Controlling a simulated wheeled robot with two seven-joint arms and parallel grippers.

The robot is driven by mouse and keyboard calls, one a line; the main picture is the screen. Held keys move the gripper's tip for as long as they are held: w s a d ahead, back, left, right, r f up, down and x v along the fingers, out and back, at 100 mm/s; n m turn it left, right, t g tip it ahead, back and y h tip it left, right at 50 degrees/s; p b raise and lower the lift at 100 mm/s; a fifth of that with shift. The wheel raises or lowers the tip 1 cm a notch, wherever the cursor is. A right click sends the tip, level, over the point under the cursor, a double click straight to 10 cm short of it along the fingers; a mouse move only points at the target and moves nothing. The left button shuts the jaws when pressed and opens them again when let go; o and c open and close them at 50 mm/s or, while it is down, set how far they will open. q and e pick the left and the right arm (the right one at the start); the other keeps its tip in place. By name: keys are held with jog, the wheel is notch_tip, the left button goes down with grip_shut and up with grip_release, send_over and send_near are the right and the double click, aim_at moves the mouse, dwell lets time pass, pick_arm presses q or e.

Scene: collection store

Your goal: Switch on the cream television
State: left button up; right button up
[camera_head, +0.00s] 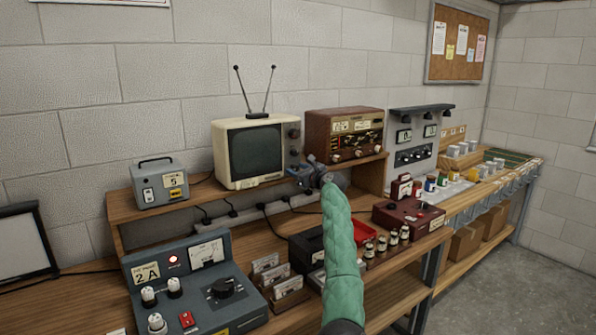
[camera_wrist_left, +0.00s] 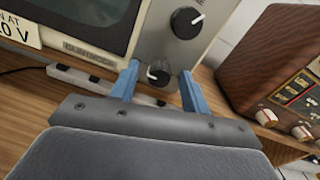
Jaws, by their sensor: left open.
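The cream television (camera_head: 222,156) stands on the raised wooden shelf, with a dark screen and two antennas on top. Its right side panel carries knobs. In the left wrist view the grey panel (camera_wrist_left: 170,42) shows an upper dark knob (camera_wrist_left: 187,20) and a lower dark knob (camera_wrist_left: 158,72). My left gripper (camera_head: 308,172) is in front of the television's lower right corner. In the left wrist view its two blue fingers (camera_wrist_left: 160,84) are open, one on each side of the lower knob; I cannot tell whether they touch it. My right gripper is not in view.
A brown wooden radio (camera_head: 318,127) stands close to the right of the television. A small grey box (camera_head: 160,184) is to its left. A power strip (camera_head: 240,216) runs below the shelf. A grey instrument (camera_head: 190,272) and a dark red box (camera_head: 408,214) stand on the bench.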

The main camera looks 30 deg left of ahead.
pick_arm(q)
jog(key=c, duration=1)
jog(key=shift+m, duration=0.4)
jog(key=m, duration=0.3)
jog(key=shift+m, duration=0.5)
jog(key=m+p, duration=0.2)
jog(key=m, duration=0.2)
jog(key=shift+r+m, duration=0.15)
jog(key=shift+m, duration=0.15)
jog(key=m+p, duration=0.4)
jog(key=m, duration=0.1)
jog(key=shift+t, duration=0.3)
jog(key=shift+m+p, duration=0.35)
jog(key=shift+m, duration=0.15)
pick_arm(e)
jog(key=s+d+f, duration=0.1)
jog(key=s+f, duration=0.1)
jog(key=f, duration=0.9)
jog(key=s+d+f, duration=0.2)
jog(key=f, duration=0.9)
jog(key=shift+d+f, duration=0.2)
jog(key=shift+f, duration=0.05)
